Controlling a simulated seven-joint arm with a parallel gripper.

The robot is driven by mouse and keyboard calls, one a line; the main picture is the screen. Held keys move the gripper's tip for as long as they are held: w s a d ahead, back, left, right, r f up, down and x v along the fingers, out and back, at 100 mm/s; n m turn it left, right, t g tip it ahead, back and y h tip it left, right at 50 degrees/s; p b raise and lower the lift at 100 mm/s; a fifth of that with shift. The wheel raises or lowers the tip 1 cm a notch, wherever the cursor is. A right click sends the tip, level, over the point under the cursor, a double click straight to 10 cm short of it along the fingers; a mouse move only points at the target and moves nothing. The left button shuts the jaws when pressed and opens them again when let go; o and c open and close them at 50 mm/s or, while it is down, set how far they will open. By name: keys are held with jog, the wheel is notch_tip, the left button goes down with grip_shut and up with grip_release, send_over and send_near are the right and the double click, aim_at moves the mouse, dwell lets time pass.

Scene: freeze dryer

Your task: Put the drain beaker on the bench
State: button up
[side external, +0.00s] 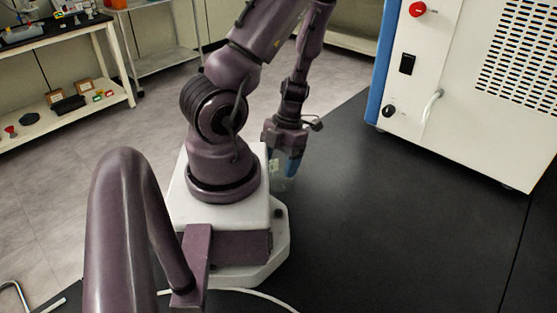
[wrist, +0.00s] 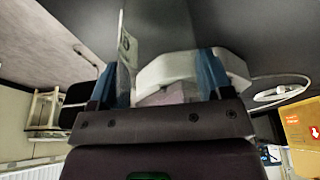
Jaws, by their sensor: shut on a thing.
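The drain beaker (side external: 281,183) is a clear glass vessel, hard to make out, below my gripper beside my white base in the side view. My gripper (side external: 283,161) points down with its blue fingers shut on the beaker. In the wrist view the fingers of my gripper (wrist: 161,72) stand well apart, and a strip of the clear beaker (wrist: 124,45) with a pale marking shows by the left finger. The rest of its outline is too faint to see. The black bench (side external: 400,220) lies below; I cannot tell whether the beaker's bottom touches it.
The freeze dryer (side external: 470,90), with a tap and short hose (side external: 431,105) on its side, stands at the back right of the bench. The bench between it and my gripper is clear. A pale cable (side external: 240,292) lies near the front. Shelving (side external: 60,120) stands off the bench at left.

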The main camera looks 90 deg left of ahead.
jog(key=o, duration=1)
jog(key=shift+f, duration=0.15)
